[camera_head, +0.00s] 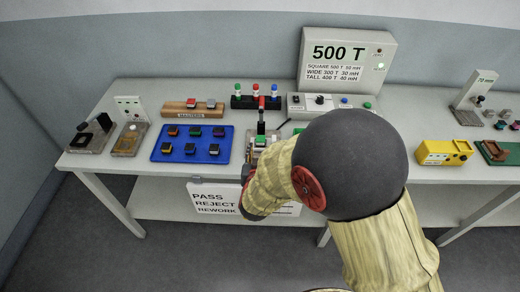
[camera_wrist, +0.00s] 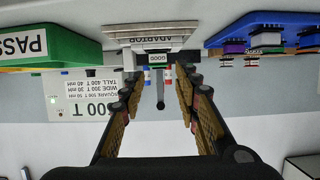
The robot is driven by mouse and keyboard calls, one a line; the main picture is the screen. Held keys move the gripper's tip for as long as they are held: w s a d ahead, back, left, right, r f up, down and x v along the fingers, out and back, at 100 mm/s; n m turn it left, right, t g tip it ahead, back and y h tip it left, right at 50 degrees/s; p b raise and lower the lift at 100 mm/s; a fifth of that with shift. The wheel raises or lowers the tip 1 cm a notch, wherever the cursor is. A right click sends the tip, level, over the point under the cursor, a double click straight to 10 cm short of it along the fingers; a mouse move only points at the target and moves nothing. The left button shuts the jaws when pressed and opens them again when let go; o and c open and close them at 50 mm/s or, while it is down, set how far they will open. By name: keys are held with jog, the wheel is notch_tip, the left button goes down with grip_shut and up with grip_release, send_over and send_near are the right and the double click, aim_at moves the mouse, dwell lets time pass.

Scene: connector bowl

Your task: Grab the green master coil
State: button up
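A small coil with a green band and a GOOD label (camera_wrist: 158,58) sits on the light adaptor (camera_wrist: 150,32) in the wrist view, which is upside down. It appears to be the green master coil; a small green-topped piece (camera_head: 260,140) shows at the same station in the head view. My gripper (camera_wrist: 160,80) is open, its two fingers apart on either side of the coil's line. No contact with the coil is visible. In the head view my arm hides most of the gripper and part of the station.
A blue tray (camera_head: 164,153) of several coils lies left of the adaptor. A green PASS bin (camera_wrist: 60,45) is close by in the wrist view. A dark upright lever (camera_head: 261,112) stands behind the adaptor.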

aim_at(261, 140)
jog(key=shift+b+x, duration=0.35)
jog(key=shift+x, duration=0.85)
jog(key=shift+r+b+x, duration=0.15)
jog(key=shift+b+x, duration=0.4)
jog(key=shift+x, duration=0.8)
jog(key=shift+r+b+x, duration=0.15)
jog(key=shift+b+x, duration=0.35)
jog(key=shift+x, duration=0.85)
jog(key=shift+d, duration=0.2)
jog(key=shift+c, duration=1.4)
grip_shut()
